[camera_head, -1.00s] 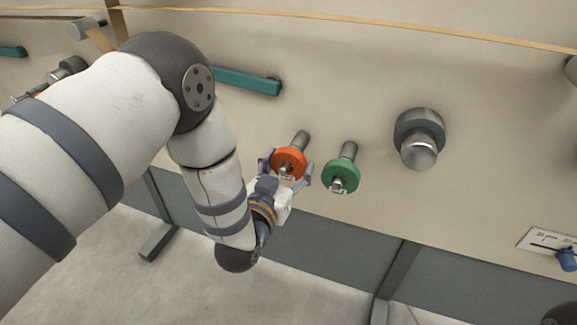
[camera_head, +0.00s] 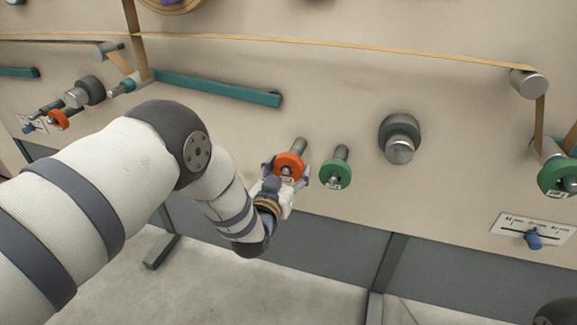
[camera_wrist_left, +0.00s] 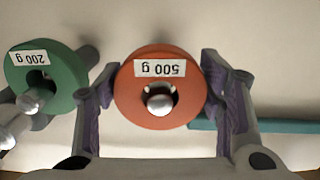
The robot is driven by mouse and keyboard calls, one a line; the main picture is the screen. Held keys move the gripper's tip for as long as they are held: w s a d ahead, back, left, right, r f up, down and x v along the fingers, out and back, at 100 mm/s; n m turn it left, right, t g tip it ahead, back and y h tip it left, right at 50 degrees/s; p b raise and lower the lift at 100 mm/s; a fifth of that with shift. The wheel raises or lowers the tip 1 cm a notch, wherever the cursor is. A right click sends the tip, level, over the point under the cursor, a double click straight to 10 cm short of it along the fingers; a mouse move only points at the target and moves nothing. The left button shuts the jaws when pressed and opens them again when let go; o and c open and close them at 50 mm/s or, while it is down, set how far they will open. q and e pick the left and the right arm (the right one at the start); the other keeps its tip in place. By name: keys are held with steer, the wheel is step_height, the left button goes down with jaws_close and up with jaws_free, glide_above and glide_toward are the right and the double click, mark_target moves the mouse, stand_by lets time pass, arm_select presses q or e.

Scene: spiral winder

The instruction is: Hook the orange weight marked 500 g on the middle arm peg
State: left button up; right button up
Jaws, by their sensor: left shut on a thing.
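The orange weight marked 500 g (camera_head: 290,161) is a ring on a grey storage peg (camera_head: 300,145) that sticks out of the beige panel. In the left wrist view the orange weight (camera_wrist_left: 131,102) faces me, its label reads upside down, and the peg's round end shows in its hole. My left gripper (camera_head: 287,174) is shut on the ring, with a finger at each side; it also shows in the left wrist view (camera_wrist_left: 160,95). I cannot tell for sure which part is the middle arm peg; a teal arm (camera_head: 218,88) lies above left.
A green 200 g weight (camera_head: 335,174) hangs on a peg close on the right. A stepped metal roller (camera_head: 400,145) is farther right. Another orange weight (camera_head: 58,120) is at far left and a green one (camera_head: 558,178) at far right. A tan strip (camera_head: 350,47) crosses above.

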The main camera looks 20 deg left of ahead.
arm_select(q)
steer(key=s+r+p, duration=0.1)
steer(key=s+p, duration=0.5)
steer(key=s, duration=0.9)
steer(key=shift+a+r+p, duration=0.2)
steer(key=shift+a+p, duration=0.05)
steer(key=shift+p, duration=0.15)
arm_select(e)
steer(key=w+r+t, duration=0.1)
steer(key=w+r, duration=0.4)
steer(key=r, duration=0.2)
steer(key=shift+t, duration=0.4)
arm_select(q)
steer(key=shift+r, duration=0.1)
